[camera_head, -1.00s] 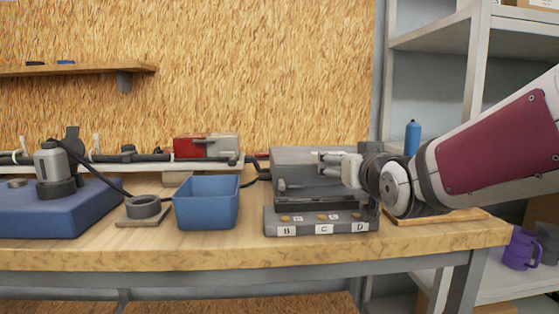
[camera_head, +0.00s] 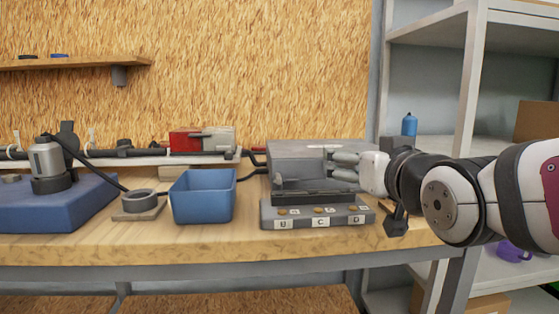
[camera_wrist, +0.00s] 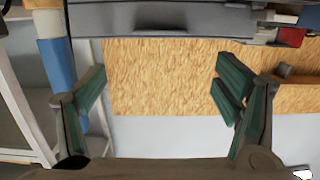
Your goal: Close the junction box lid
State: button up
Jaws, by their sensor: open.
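The grey junction box (camera_head: 290,184) sits on the workbench, right of the blue bin, with a tray-like front part facing me. Its grey lid (camera_head: 300,153) appears raised behind the box opening; its exact angle is hard to tell. My gripper (camera_head: 331,166) comes in from the right, with its fingertips in front of the lid's right part and over the box. I cannot tell whether they touch it. In the wrist view my gripper (camera_wrist: 160,82) has its fingers spread wide with nothing between them. A dark grey panel of the box or lid (camera_wrist: 160,18) lies beyond the fingertips.
A labelled base strip (camera_head: 300,223) with small knobs runs along the box's front. The blue bin (camera_head: 203,200) stands to its left, beside a black ring on a plate (camera_head: 139,203). A red and grey device (camera_head: 200,141) lies behind. Metal shelving (camera_head: 471,90) stands at right.

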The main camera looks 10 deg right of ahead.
jog(key=shift+s+r, duration=0.15)
jog(key=shift+s, duration=1.4)
